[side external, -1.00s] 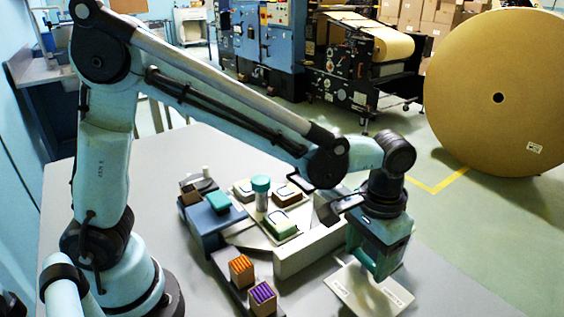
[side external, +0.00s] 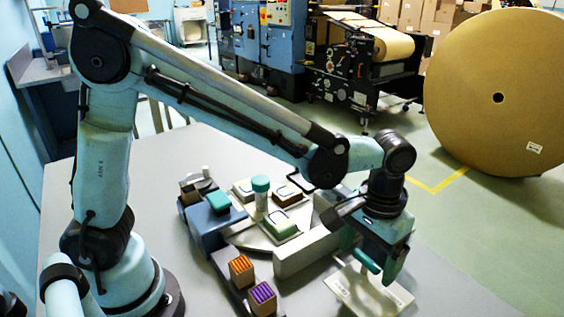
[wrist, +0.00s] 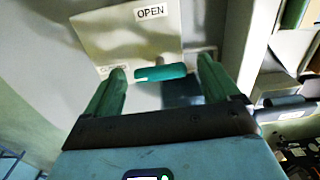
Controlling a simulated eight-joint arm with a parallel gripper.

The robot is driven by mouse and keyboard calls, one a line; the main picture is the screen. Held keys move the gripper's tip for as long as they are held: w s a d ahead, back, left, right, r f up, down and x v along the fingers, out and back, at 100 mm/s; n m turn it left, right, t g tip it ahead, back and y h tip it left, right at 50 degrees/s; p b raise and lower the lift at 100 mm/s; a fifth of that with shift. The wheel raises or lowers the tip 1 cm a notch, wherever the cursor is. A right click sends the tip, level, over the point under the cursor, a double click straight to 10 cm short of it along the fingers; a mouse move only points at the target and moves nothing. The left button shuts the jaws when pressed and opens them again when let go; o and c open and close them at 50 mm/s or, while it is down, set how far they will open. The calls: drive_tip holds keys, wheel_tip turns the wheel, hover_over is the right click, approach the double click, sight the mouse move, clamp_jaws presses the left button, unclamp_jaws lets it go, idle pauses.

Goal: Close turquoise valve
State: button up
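The turquoise valve handle (wrist: 160,72) is a short rounded bar in front of a pale plate (wrist: 120,38). The plate has an OPEN label (wrist: 151,12) and a second label partly hidden behind a finger. My gripper (wrist: 164,78) is open, with its green fingers apart and the handle lying crosswise between the fingertips. The right fingertip is close to the handle's end; I cannot tell whether it touches. In the side external view my gripper (side external: 370,252) points down over the labelled plate (side external: 362,292), with the turquoise bar (side external: 367,262) between its fingers.
A grey wall (side external: 306,252) stands left of my gripper.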

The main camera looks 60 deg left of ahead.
sight(366, 258)
drive_tip(key=shift+r, duration=0.1)
wheel_tip(366, 258, up, 12)
idle(0.8)
drive_tip(key=shift+a, duration=0.1)
drive_tip(key=s+a+f+t, duration=0.3)
drive_tip(key=a, duration=0.6)
drive_tip(key=s+a+f+t, duration=0.3)
drive_tip(key=a+t, duration=0.1)
drive_tip(key=a, duration=0.5)
drive_tip(key=shift+s+a+f, duration=0.15)
drive_tip(key=shift+s+f, duration=0.1)
drive_tip(key=shift+s, duration=0.05)
